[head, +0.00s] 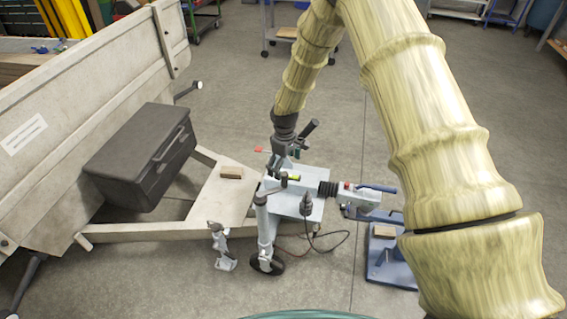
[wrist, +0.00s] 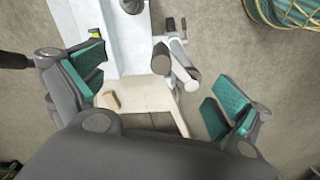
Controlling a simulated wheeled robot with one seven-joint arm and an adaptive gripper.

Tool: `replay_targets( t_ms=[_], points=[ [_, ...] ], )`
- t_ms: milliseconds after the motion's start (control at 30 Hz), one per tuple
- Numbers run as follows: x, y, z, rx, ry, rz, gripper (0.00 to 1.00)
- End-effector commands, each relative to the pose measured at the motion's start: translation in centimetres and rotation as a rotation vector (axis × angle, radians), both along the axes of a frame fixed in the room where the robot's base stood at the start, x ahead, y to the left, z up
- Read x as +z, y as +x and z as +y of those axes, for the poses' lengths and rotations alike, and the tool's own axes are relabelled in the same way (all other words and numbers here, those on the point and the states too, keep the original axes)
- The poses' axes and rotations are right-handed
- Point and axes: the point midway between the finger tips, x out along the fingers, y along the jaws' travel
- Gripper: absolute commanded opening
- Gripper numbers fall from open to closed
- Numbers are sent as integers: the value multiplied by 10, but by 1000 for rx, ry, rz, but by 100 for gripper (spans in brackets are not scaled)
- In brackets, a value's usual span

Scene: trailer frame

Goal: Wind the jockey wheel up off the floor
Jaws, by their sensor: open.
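The jockey wheel (head: 266,263) is a small dark wheel under a pale upright tube (head: 264,222). It stands at the front side of the trailer drawbar and looks to be on the floor. In the wrist view the tube's top part and a grey crank with a rounded grip (wrist: 178,66) show between my finger pads, nearer the right one. My gripper (head: 284,163) is above the drawbar at the tube's top; it also shows in the wrist view (wrist: 156,80), open, with teal pads apart and nothing held.
The drawbar (head: 207,232) carries a wooden block (head: 231,172). The coupling (head: 350,196) is at right, near a blue stand (head: 385,262). A small metal stand (head: 221,250), a black box (head: 142,155) and a hanging cable (head: 335,240) are close by. Floor in front is mostly clear.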

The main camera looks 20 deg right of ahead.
Motion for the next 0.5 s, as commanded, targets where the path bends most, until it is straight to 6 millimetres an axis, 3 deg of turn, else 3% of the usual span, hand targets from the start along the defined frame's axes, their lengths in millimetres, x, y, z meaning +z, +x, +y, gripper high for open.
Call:
replay_targets(
  t_ms=[500],
  points=[
    [-50, 0, 0, 0, 0, -1, 100]
  ],
)
